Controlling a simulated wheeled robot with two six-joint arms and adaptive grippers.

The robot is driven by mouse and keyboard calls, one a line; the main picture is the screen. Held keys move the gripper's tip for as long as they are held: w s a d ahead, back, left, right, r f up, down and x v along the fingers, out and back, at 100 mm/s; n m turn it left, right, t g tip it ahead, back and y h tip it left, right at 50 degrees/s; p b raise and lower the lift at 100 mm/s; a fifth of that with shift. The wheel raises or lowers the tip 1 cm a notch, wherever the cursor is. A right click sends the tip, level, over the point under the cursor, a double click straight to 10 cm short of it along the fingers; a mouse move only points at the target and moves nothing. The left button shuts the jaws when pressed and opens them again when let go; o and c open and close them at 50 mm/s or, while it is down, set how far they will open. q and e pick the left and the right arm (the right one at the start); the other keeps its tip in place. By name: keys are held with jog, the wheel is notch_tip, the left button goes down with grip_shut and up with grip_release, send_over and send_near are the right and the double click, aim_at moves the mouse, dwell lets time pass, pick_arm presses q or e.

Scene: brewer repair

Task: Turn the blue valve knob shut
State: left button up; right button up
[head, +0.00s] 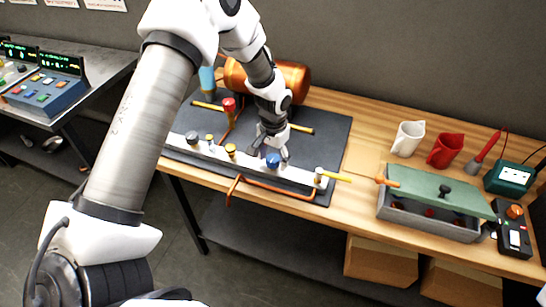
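The blue valve knob (273,160) sits on the white front rail (205,152) of the brewer, right of a yellow knob (230,149). My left gripper (271,154) points down at the blue knob from just above and behind it. Its fingers look spread, one toward each side of the knob. I cannot tell whether they touch it. The knob's far side is partly hidden by the gripper. My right gripper is not in view.
A yellow lever (337,177) and copper pipe (280,190) are near the knob. To the right are a white jug (408,138), red jug (446,150) and green-lidded box (435,190).

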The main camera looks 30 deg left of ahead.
aim_at(273, 158)
pick_arm(q)
jog(key=shift+r, duration=0.15)
notch_tip(273, 158, up, 12)
dwell(0.3)
dwell(0.4)
